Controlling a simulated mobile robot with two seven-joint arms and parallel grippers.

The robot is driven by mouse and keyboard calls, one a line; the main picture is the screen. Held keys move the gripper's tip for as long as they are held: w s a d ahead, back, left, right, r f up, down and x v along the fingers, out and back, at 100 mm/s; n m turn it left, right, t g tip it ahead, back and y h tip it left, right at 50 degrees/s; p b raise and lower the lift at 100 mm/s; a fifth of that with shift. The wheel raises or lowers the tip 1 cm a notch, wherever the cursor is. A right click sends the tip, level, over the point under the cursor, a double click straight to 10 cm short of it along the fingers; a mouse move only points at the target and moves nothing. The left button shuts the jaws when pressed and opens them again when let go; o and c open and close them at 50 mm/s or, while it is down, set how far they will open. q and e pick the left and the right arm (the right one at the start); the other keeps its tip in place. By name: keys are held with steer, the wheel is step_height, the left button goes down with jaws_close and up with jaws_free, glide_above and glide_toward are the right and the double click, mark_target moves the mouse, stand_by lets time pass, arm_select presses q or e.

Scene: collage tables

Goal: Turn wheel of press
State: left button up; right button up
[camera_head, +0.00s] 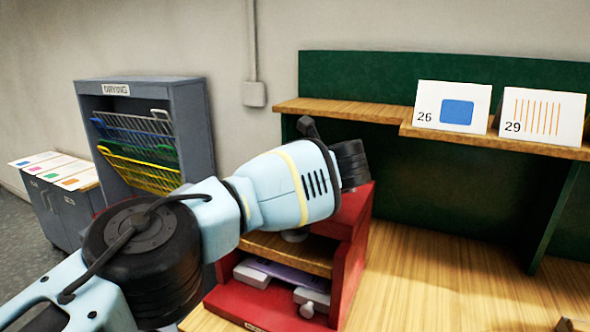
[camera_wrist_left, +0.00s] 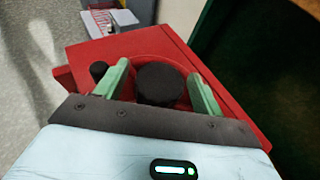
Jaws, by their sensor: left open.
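The red press (camera_head: 350,255) stands on the wooden table, with its upper part largely hidden behind my left arm in the head view. In the left wrist view, its red top (camera_wrist_left: 95,55) carries a thick round black knob (camera_wrist_left: 162,86) and a smaller black knob (camera_wrist_left: 98,71) to the left. My left gripper (camera_wrist_left: 159,72) is open, its two green fingers on either side of the thick knob. I cannot tell whether they touch it. In the head view the left fingers are hidden. My right gripper is not in view.
A grey drying rack (camera_head: 200,120) with coloured wire shelves stands at the back left beside a low cabinet with cards. A wooden shelf (camera_head: 345,108) holds cards 26 (camera_head: 453,107) and 29 (camera_head: 541,115). The tabletop (camera_head: 430,270) right of the press is clear.

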arm_select(q)
steer(key=shift+s+r, duration=0.2)
steer(key=p+v, duration=0.1)
steer(key=v, duration=0.1)
steer(key=shift+s+d+r, duration=0.15)
steer(key=shift+s+r, duration=0.05)
steer(key=shift+r, duration=0.15)
steer(key=v, duration=0.2)
steer(key=shift+s+d+f, duration=0.15)
steer(key=shift+s+d, duration=0.1)
steer(key=shift+s, duration=0.15)
steer(key=shift+v, duration=0.95)
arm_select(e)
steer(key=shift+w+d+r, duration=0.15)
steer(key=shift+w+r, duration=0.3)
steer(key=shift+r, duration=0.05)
